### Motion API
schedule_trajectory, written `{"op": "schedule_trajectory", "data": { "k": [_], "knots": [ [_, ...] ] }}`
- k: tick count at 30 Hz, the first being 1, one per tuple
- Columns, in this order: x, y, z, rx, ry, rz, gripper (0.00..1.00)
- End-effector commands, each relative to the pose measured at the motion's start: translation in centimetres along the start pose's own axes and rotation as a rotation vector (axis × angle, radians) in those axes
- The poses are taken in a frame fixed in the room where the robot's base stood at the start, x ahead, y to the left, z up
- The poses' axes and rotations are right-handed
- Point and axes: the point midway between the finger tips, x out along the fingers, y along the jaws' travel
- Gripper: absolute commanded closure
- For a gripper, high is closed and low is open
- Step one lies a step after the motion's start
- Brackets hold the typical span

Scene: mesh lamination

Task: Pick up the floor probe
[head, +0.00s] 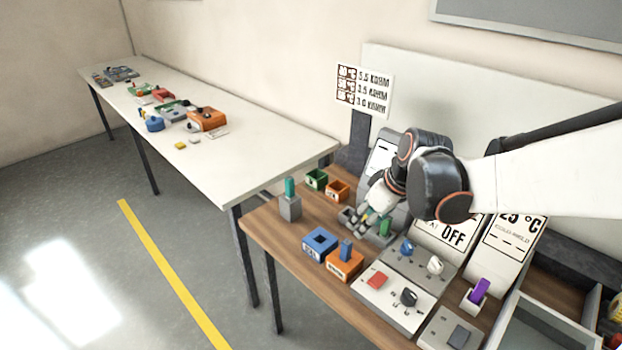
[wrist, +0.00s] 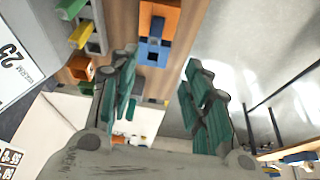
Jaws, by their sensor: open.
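No label that I can read marks the floor probe, so I cannot tell which upright piece it is. A teal piece (head: 290,187) stands upright in a grey block (head: 290,208) at the wooden table's left end. A green piece (head: 386,227) stands in a grey holder beside my gripper. A blue piece (head: 346,250) stands in an orange box (head: 343,265), and a purple piece (head: 480,290) stands in a white holder. My gripper (head: 368,218) is above the table near the green piece. In the wrist view its teal-padded fingers (wrist: 160,70) are spread, with nothing held between them.
A blue box (head: 319,241) with a dark opening is at the front edge. Small green (head: 316,179) and orange (head: 338,190) boxes are behind. Switch panels (head: 393,302) and display screens (head: 450,235) crowd the right. A white table (head: 250,150) adjoins at left. The floor in front is clear.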

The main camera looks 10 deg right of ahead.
Motion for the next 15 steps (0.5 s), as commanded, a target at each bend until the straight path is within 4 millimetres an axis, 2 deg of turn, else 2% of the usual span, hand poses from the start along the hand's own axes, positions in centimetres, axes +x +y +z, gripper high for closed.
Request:
{"op": "schedule_trajectory", "data": {
  "k": [3,8,11,15],
  "knots": [
    [1.1,1.0,-0.3,-0.034,-0.003,-0.022,0.56],
    [2.2,1.4,-0.4,-0.057,-0.005,-0.037,0.56],
    [3.5,1.4,-0.3,-0.059,-0.005,-0.038,0.56],
    [6.3,1.3,-0.3,-0.059,-0.005,-0.038,0.56]
  ]
}}
